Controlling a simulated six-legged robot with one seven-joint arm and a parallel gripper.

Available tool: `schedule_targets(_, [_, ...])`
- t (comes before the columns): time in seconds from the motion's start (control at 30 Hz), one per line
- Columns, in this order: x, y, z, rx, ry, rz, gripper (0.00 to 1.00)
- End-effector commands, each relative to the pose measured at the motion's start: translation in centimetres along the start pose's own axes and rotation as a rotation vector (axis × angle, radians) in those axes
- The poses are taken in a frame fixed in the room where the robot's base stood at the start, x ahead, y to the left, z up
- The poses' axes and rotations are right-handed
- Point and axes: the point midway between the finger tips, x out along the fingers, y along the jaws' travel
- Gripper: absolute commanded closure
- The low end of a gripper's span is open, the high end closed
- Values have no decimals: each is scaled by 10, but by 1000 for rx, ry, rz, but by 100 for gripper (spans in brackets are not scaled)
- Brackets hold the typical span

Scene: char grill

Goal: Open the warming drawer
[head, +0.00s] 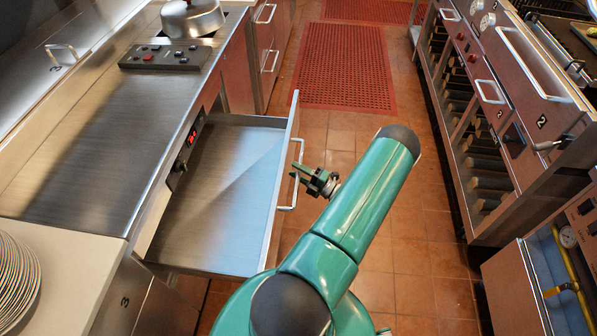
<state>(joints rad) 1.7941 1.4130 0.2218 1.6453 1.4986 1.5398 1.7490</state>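The warming drawer (222,165) is a wide, shallow steel drawer under the left counter. It is pulled far out over the aisle, and its inside looks empty. Its front panel (284,170) faces right and carries a pale bar handle (298,182). My gripper (304,177), small and dark, is at the handle, with its fingertips overlapping the bar in the head view. The fingers are too small to tell whether they grip the bar or only sit beside it. My green arm hides part of the floor in front of the drawer.
A red display panel (190,136) sits beside the drawer under the steel counter (110,150). A lidded pot (192,18) and stacked plates (16,280) stand on the left. Grill units (510,130) line the right. Tiled floor (405,240) and a red mat (345,65) lie between.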

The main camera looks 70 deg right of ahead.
Motion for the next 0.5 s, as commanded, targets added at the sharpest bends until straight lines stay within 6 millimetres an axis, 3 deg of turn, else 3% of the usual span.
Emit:
schedule_targets(0.27, [-17, 0, 1, -1, -2, -1, 62])
schedule_targets(0.5, [-67, 0, 1, 0, -4, 0, 62])
